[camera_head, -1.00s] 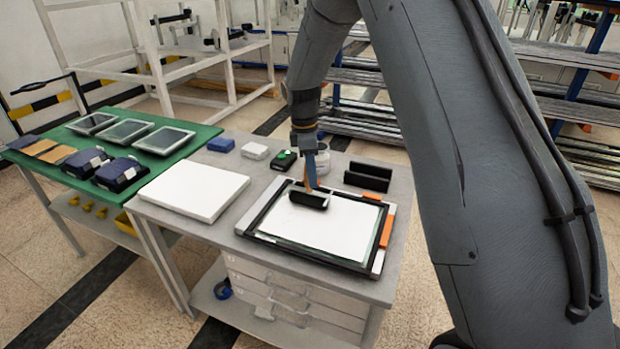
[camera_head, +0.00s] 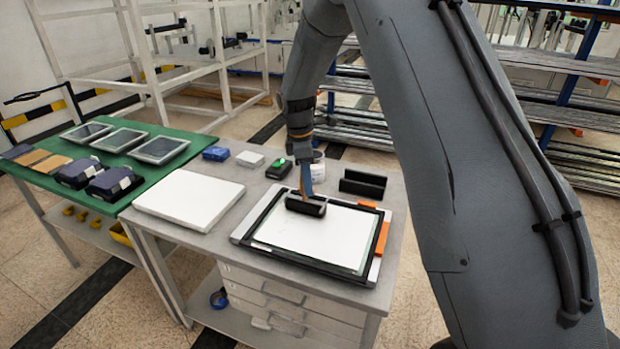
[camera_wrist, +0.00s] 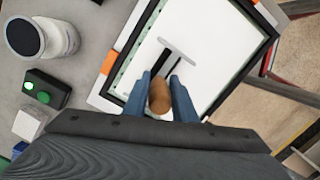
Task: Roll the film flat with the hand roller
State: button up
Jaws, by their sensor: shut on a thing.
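The hand roller has a black cylinder (camera_head: 306,205) and a wooden handle (camera_wrist: 160,95). My gripper (camera_wrist: 172,92), with blue fingers, is shut on the wooden handle. The roller is over the back edge of the white film (camera_head: 325,237), toward the left; whether it touches the film is hard to tell. The film lies in a black frame (camera_head: 290,260) with a light outer border and orange parts. In the wrist view the film (camera_wrist: 213,50) looks flat, with a green strip along one edge.
A black holder (camera_head: 362,183) stands behind the frame. A white canister (camera_head: 318,170), a black box with a green button (camera_head: 280,169) and small white and blue boxes stand along the back. A white slab (camera_head: 190,199) lies to the left. A green table (camera_head: 160,180) holds several devices.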

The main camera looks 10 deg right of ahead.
jog(key=shift+s+a+f, duration=0.1)
jog(key=shift+s+a, duration=0.1)
jog(key=shift+s, duration=0.2)
jog(key=shift+c, duration=0.5)
jog(key=shift+s+a+p, duration=0.7)
jog(key=shift+s+a, duration=0.05)
jog(key=shift+s, duration=0.35)
jog(key=s+a+p, duration=0.3)
jog(key=s+a, duration=0.1)
jog(key=s, duration=0.2)
jog(key=shift+s+a, duration=0.2)
jog(key=shift+s, duration=0.15)
jog(key=shift+f, duration=0.1)
notch_tip(320, 180, up, 5)
jog(key=p, duration=0.3)
